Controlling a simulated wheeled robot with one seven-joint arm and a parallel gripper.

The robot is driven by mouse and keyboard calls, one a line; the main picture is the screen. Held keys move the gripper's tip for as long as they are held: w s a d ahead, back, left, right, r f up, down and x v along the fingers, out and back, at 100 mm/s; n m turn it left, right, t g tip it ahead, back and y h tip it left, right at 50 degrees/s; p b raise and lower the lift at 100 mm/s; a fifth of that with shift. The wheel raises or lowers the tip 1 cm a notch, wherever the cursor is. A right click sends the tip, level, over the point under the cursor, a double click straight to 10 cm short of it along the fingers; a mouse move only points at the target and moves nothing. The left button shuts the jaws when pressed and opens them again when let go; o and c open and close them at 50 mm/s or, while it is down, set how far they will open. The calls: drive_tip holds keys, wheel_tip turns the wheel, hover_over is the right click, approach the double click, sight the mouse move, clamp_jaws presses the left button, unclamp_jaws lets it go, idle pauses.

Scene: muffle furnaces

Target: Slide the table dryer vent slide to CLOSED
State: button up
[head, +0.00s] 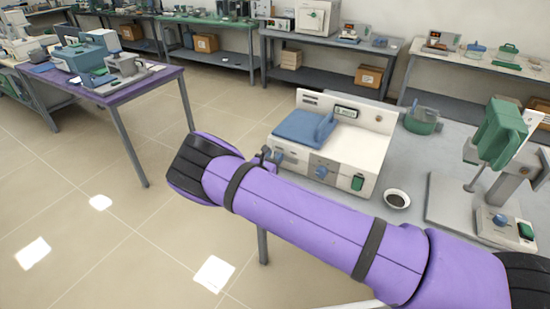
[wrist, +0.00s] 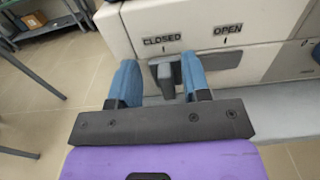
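The table dryer (head: 335,145) is a white box on a grey bench, with a blue part on top. In the wrist view its front panel (wrist: 120,22) carries the labels CLOSED on the left and OPEN on the right. The grey vent slide knob (wrist: 166,78) sits under the CLOSED label. My gripper (wrist: 162,80) is open, with its two blue fingers on either side of the knob. The right finger is very close to the knob; I cannot tell whether it touches. A wider gap shows on the left. In the head view my arm hides most of the gripper.
A small dark-filled dish (head: 397,199) and a green pot (head: 422,121) stand on the bench right of the dryer. A green-headed stand device (head: 500,135) is farther right. A purple-topped table (head: 140,84) stands left across open tiled floor.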

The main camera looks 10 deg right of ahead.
drive_tip(key=shift+s+a, duration=0.1)
drive_tip(key=shift+a, duration=0.05)
drive_tip(key=v, duration=1)
drive_tip(key=shift+s, duration=0.25)
drive_tip(key=shift+a, duration=0.1)
